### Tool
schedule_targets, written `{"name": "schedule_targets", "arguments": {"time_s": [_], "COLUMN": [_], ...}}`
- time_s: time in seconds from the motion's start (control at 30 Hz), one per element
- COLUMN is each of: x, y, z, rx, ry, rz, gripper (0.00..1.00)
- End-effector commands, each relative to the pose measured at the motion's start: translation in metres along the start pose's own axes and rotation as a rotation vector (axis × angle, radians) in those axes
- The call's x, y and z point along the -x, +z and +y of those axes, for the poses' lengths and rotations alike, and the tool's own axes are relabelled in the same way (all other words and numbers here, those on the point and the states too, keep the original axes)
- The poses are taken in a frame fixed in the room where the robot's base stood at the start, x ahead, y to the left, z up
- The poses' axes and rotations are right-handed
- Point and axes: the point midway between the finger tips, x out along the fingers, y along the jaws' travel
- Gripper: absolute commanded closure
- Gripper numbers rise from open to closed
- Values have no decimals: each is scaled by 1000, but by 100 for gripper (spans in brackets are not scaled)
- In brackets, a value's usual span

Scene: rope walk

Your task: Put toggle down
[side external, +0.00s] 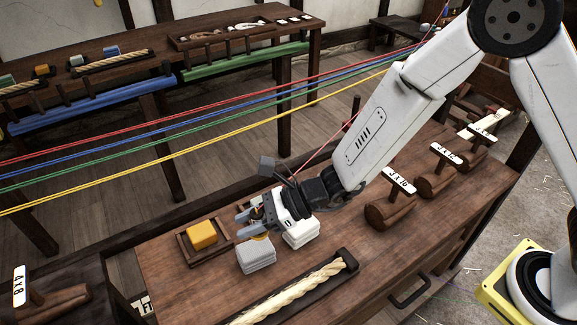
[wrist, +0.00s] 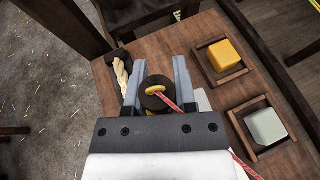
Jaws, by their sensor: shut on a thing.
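My gripper (side external: 252,222) is low over the wooden bench (side external: 165,265) and points left. In the wrist view, my gripper (wrist: 157,78) is shut on the toggle (wrist: 152,103), a dark brown round piece with a yellow loop on top. A red-and-white cord (wrist: 172,101) runs from the loop, passes behind my gripper and comes out at lower right. In the side view the toggle is mostly hidden by the fingers; I cannot tell whether it touches anything below.
A tray holds a yellow block (side external: 202,236); another tray holds a pale block (wrist: 267,127). A pale twisted rope (side external: 300,295) lies in a trough at the front. Labelled wooden pieces (side external: 390,208) stand at right. Coloured strands (side external: 200,132) stretch behind the bench.

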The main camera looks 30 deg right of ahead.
Motion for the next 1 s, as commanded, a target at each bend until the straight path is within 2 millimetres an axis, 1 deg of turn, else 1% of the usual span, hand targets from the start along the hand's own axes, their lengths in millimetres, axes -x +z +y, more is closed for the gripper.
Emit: {"name": "schedule_targets", "arguments": {"time_s": [0.03, 0.2, 0.37, 0.5, 0.67, 0.8, 0.87, 1.0], "x": [9, 40, 74, 106, 145, 183, 199, 239], "y": [-4, -16, -30, -44, -60, -76, -82, -99], "z": [-15, -61, -100, -131, -162, -185, -194, -212], "rx": [-14, -56, -96, -131, -170, -205, -220, -254], "ry": [-33, -135, -232, -317, -413, -497, -533, -617], "rz": [0, -1, -1, -1, -1, -1, -1, -1], "gripper": [100, 100, 100, 100, 100, 100, 100, 100]}}
